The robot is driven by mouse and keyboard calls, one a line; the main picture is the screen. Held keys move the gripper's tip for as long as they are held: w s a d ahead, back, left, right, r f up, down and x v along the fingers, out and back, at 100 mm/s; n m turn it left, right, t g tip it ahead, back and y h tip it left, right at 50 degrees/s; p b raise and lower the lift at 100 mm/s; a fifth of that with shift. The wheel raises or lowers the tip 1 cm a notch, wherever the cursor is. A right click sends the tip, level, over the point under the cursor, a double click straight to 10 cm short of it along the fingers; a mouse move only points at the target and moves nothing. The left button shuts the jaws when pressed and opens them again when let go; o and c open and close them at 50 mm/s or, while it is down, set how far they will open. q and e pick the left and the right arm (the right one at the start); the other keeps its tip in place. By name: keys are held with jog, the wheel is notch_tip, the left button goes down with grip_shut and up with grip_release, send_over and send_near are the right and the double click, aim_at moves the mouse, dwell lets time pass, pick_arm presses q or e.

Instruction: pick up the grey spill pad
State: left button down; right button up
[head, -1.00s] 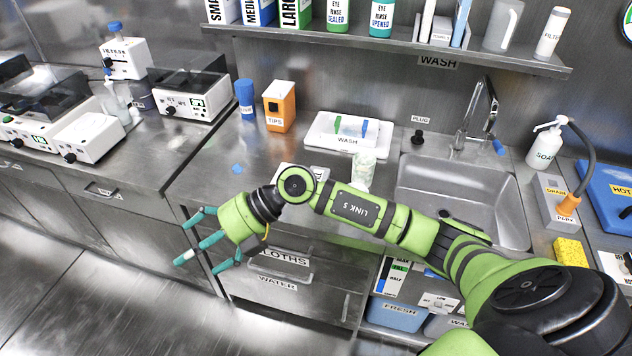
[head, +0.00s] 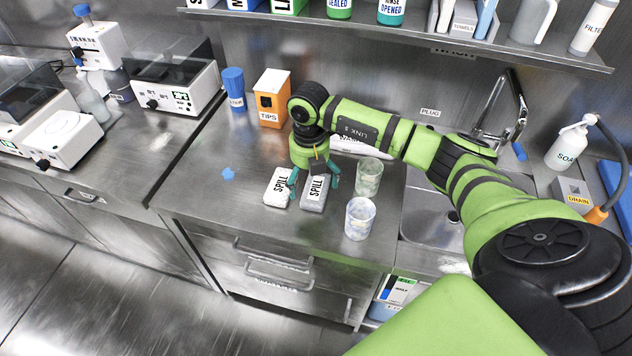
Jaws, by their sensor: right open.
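Two small pads labelled SPILL lie side by side on the steel counter (head: 215,200). The left one is white (head: 276,192); the right one is the grey spill pad (head: 314,199). My right gripper (head: 313,184) points down over the grey pad with its teal fingers spread open. One finger is by the gap between the two pads, another just right of the grey pad. The palm hides the grey pad's far end. I cannot tell whether the fingertips touch it. My left gripper is not in view.
Two clear beakers, one behind (head: 368,178) and one in front (head: 360,219), stand close right of the grey pad. The sink (head: 425,212) is at right. Counter left of the pads is mostly clear.

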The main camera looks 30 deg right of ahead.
aim_at(311, 189)
notch_tip(311, 189, down, 3)
jog(key=shift+w+d+r, duration=0.1)
jog(key=shift+f, duration=0.4)
jog(key=shift+c, duration=0.4)
jog(key=c, duration=0.6)
jog(key=shift+c, duration=0.7)
jog(key=shift+r, duration=0.1)
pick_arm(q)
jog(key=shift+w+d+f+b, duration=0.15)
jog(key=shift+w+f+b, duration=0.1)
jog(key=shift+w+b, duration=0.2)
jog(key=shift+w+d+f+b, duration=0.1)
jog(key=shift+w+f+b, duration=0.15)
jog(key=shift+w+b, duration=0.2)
pick_arm(e)
notch_tip(311, 189, up, 10)
jog(key=shift+f, duration=0.1)
